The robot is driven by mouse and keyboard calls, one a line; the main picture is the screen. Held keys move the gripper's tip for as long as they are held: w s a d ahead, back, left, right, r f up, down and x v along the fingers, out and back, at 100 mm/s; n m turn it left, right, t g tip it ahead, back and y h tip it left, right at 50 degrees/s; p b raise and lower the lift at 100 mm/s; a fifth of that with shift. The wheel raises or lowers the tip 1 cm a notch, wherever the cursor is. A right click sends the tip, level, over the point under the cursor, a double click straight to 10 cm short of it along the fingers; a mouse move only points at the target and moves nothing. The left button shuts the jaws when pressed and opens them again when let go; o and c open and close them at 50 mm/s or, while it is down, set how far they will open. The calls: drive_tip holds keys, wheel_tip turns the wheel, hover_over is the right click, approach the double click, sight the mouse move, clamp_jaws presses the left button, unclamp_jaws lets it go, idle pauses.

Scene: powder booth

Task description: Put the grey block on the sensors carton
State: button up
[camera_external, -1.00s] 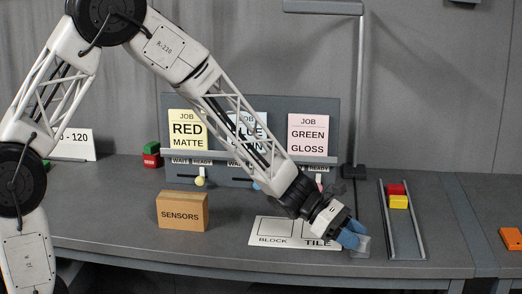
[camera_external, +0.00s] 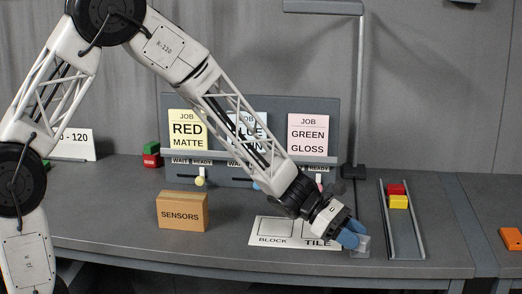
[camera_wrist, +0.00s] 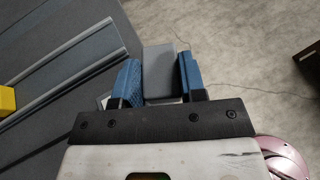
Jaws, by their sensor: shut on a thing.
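My gripper (camera_external: 353,237), with blue fingers, is low at the front of the bench, by the right end of the white card. In the wrist view my gripper (camera_wrist: 160,78) has its blue fingers on both sides of the grey block (camera_wrist: 160,57) and is shut on it. The grey block (camera_external: 363,246) shows only in part past the fingers in the external view. I cannot tell whether it touches the bench. The brown sensors carton (camera_external: 182,212) stands upright on the bench, well to the left of my gripper, with nothing on its top.
A white card (camera_external: 270,231) marked BLOCK and TILE lies between carton and gripper. A rack (camera_external: 404,225) with red and yellow blocks is to the right. The job board (camera_external: 270,179) and a lamp post (camera_external: 360,100) stand behind. An orange block (camera_external: 511,238) is far right.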

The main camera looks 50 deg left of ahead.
drive_tip(key=s+a+r+n+t+y, duration=0.25)
drive_tip(key=s+a, duration=0.25)
drive_tip(key=a, duration=0.3)
drive_tip(key=s+a+r+n+t+y, duration=0.1)
drive_tip(key=s+a+r+n, duration=0.1)
drive_tip(key=s+a+r, duration=0.45)
drive_tip(key=s+a+r+n+t+y, duration=0.1)
drive_tip(key=s+a+n+t, duration=0.15)
drive_tip(key=a, duration=0.75)
drive_tip(key=s+a+n+t+y, duration=0.1)
drive_tip(key=s+a+n+y, duration=0.2)
drive_tip(key=s, duration=0.9)
drive_tip(key=s+a+f+n+t+y, duration=0.1)
drive_tip(key=s+a+n+y, duration=0.2)
drive_tip(key=s+a+y, duration=0.2)
drive_tip(key=shift+s+a+f, duration=0.2)
drive_tip(key=shift+s+a, duration=1.35)
drive_tip(key=shift+s, duration=2)
drive_tip(key=shift+w, duration=0.1)
hover_over(178, 197)
drive_tip(key=shift+f, duration=0.75)
